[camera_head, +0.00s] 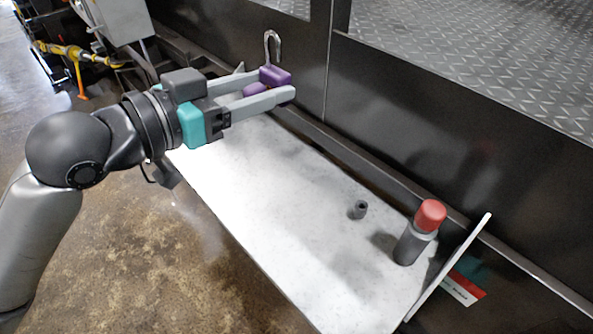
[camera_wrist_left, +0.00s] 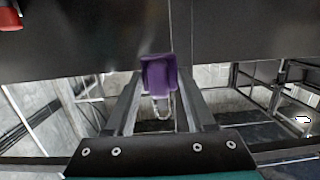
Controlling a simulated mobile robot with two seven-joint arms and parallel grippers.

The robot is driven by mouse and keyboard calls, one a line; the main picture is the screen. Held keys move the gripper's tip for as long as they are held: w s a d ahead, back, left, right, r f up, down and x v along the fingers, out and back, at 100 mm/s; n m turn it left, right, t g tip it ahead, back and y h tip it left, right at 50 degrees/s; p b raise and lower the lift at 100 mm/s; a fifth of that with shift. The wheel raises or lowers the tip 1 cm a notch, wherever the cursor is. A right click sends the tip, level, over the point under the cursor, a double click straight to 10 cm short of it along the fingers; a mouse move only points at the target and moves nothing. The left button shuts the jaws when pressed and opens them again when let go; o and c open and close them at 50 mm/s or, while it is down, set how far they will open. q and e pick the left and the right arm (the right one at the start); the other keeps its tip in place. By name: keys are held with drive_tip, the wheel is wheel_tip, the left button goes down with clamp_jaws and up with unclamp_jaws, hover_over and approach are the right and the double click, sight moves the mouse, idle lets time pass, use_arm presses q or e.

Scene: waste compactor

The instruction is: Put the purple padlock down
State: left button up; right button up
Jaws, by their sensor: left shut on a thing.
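The purple padlock (camera_head: 275,77) has a silver shackle that points up in the head view. My left gripper (camera_head: 269,88) is shut on it and holds it near the far end of the white shelf (camera_head: 235,180). The near finger hides part of the padlock's body. In the left wrist view the padlock (camera_wrist_left: 159,74) is between the two finger ends, with its shackle toward the palm. It appears to be above the shelf, but the exact gap cannot be told. My right gripper is not in view.
A grey bottle with a red cap (camera_head: 417,235) stands at the shelf's right end. A small dark grey nut-like piece (camera_head: 359,210) lies left of it. A dark metal wall (camera_head: 400,120) runs behind the shelf. The middle of the shelf is clear.

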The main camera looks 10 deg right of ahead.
use_arm(q)
drive_tip(key=shift+w+d+r, duration=0.1)
drive_tip(key=shift+w+r, duration=0.15)
drive_tip(key=shift+f, duration=0.3)
drive_tip(key=b, duration=0.4)
hover_over(273, 195)
wheel_tip(273, 195, down, 15)
drive_tip(key=shift+f, duration=0.1)
drive_tip(key=shift+f+b, duration=0.6)
drive_tip(key=shift+f, duration=1.4)
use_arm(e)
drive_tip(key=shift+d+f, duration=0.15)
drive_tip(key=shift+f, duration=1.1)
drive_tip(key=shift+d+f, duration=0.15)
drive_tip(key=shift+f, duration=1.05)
use_arm(q)
drive_tip(key=shift+f, duration=0.1)
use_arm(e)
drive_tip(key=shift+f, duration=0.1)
use_arm(q)
drive_tip(key=shift+f, duration=0.15)
drive_tip(key=o, duration=1.2)
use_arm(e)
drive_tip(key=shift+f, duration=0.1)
